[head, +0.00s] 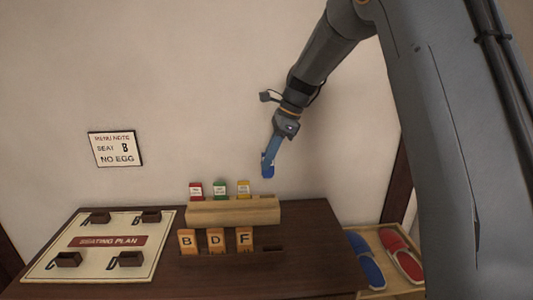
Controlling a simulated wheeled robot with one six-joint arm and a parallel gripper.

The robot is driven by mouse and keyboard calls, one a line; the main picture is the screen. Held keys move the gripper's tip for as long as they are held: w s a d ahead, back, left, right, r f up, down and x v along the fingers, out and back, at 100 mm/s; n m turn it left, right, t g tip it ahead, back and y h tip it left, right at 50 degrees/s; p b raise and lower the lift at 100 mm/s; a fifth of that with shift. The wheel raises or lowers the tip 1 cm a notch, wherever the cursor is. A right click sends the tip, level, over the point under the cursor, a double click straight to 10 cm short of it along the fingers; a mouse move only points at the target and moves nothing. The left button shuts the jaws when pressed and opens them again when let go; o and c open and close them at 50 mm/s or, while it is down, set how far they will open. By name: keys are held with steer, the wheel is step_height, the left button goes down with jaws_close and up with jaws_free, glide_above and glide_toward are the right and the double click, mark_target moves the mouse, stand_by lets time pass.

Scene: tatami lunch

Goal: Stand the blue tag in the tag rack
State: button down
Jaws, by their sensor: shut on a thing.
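My gripper (271,155) hangs in front of the wall, pointing down, shut on the blue tag (267,170). The tag is above and right of the light wooden rack (262,214), clear of it. The rack stands on the dark table top. A red tag (195,190), a green tag (220,189) and a yellow tag (243,188) stand upright in it in a row. The rack's right end, beyond the yellow tag, has no tag. My fingers partly cover the blue tag, so its face cannot be read.
Wooden pieces lettered B (187,241), D (216,241) and F (245,239) stand before the rack. A seating plan board (62,256) lies at left. A shallow tray (405,284) with blue and red slippers is at right. A menu note (115,149) hangs on the wall.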

mark_target(267, 177)
steer(key=shift+f+b, duration=2)
steer(key=shift+f, duration=0.9)
steer(key=shift+a+f+p, duration=0.1)
steer(key=shift+f+p, duration=0.2)
steer(key=shift+p, duration=0.35)
steer(key=shift+f, duration=0.85)
steer(key=shift+f+p, duration=0.5)
steer(key=shift+p, duration=0.05)
stand_by(1.0)
steer(key=c, duration=1.8)
jaws_free()
steer(key=shift+o, duration=0.6)
steer(key=o, duration=0.6)
steer(key=shift+c, duration=0.2)
